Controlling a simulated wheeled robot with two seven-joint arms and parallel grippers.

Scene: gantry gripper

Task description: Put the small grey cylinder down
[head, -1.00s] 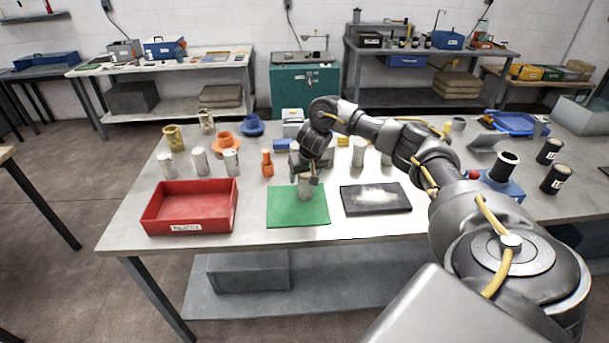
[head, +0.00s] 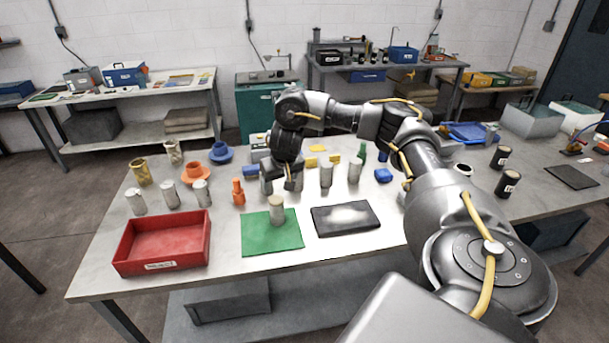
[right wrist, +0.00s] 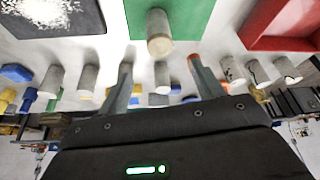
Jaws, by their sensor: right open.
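The small grey cylinder (head: 276,211) stands upright on the green mat (head: 258,236) near the front of the table. It also shows in the right wrist view (right wrist: 159,32), on the green mat (right wrist: 190,14), beyond my fingertips. My right gripper (head: 290,186) is open and empty, behind the cylinder and apart from it. In the right wrist view its two spread fingers (right wrist: 160,63) point toward the cylinder with nothing between them touching either finger. My left gripper is not in view.
A red tray (head: 161,265) stands left of the mat, a dark pad with a white patch (head: 345,219) right of it. Several other grey cylinders (head: 326,175) and an orange piece (head: 238,192) stand behind, close to my gripper. Bare tabletop lies in front of the pad.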

